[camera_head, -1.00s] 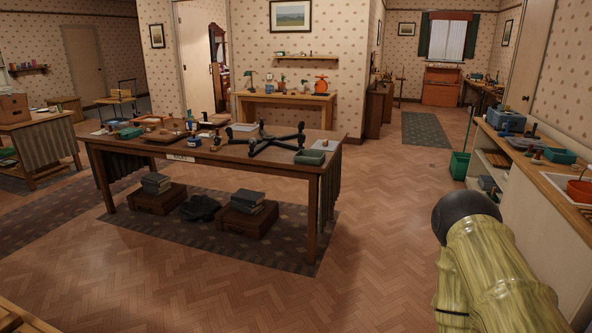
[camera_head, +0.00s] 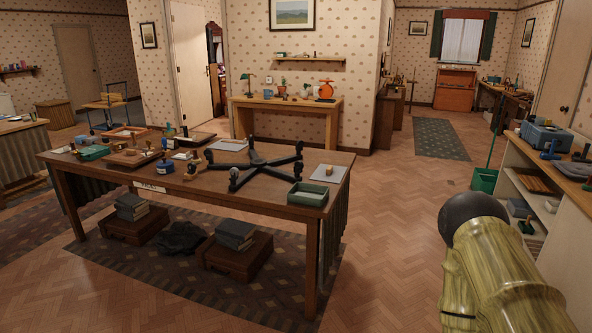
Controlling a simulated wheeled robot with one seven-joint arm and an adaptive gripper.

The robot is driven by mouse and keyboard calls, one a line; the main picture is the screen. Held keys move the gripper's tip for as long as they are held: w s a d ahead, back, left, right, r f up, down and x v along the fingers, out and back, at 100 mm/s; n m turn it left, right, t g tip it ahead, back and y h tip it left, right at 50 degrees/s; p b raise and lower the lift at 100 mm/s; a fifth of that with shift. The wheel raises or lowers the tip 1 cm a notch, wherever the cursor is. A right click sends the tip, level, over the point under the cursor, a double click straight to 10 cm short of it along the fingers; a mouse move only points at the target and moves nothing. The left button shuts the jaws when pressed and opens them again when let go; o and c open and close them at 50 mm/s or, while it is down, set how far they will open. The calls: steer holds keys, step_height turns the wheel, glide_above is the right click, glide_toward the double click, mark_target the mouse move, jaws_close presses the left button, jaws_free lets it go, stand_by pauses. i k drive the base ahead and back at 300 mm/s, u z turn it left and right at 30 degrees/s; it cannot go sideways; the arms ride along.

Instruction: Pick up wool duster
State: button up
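I cannot make out a wool duster for certain in the head view. Many small items, too small to name surely, lie on the long wooden table (camera_head: 190,197). Its top holds a black five-armed base (camera_head: 255,165), a green tray (camera_head: 308,194) at the right corner, and blue and wooden pieces at the left. My arm shows at the lower right as a striped yellow-green link with a dark round end. My gripper is not in view.
Books and brown cases (camera_head: 239,257) sit under the table on a dark rug. A shelf unit (camera_head: 565,199) with a blue box (camera_head: 547,136) stands at the right. A green dustpan (camera_head: 484,180) stands beside it. Herringbone floor is open between table and shelf.

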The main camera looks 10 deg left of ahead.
mark_target(169, 132)
steer(key=i, duration=1.2)
steer(key=u, duration=2.4)
steer(key=i, duration=4.75)
steer(key=z, duration=1.95)
